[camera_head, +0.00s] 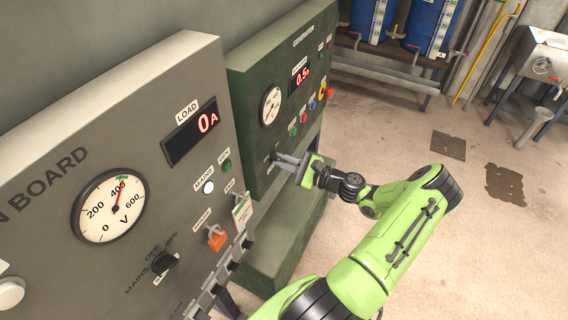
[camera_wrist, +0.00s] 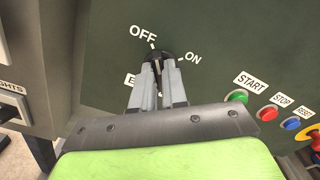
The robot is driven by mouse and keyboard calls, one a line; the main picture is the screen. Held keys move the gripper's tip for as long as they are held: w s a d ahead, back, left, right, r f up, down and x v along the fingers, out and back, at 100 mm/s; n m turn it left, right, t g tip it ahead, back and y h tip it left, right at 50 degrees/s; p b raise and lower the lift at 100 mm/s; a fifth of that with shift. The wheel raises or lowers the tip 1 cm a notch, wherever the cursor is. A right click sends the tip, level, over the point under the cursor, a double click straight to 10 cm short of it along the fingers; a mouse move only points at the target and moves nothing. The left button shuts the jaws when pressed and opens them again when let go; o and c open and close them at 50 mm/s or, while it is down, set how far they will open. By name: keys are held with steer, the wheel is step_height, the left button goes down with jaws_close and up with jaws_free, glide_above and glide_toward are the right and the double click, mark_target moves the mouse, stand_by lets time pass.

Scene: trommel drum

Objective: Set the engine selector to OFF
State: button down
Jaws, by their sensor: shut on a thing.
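The engine selector (camera_wrist: 158,57) is a dark round knob on the green generator panel (camera_head: 247,95). In the wrist view the OFF label (camera_wrist: 143,32) is at its upper left and the ON label (camera_wrist: 193,57) at its right. A label starting with E at its left is mostly hidden by my fingers. My gripper (camera_wrist: 158,72) is shut on the selector, with one finger on each side of its grip. The fingers cover much of the knob, so I cannot tell for certain which mark it points to. In the head view my gripper (camera_head: 278,158) reaches the panel's lower left.
A green START button (camera_wrist: 237,97), a red STOP button (camera_wrist: 268,112) and a blue RESET button (camera_wrist: 290,123) lie right of the selector. The grey main board (camera_head: 120,130) stands close on the left. Open floor (camera_head: 400,140) lies to the right.

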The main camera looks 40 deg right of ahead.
steer(key=shift+f+n+b, duration=0.1)
steer(key=shift+n+b, duration=0.2)
steer(key=shift+n, duration=0.5)
steer(key=c, duration=1.2)
jaws_free()
steer(key=shift+o, duration=0.2)
steer(key=v, duration=1.5)
steer(key=shift+s+b, duration=0.4)
steer(key=shift+d, duration=0.1)
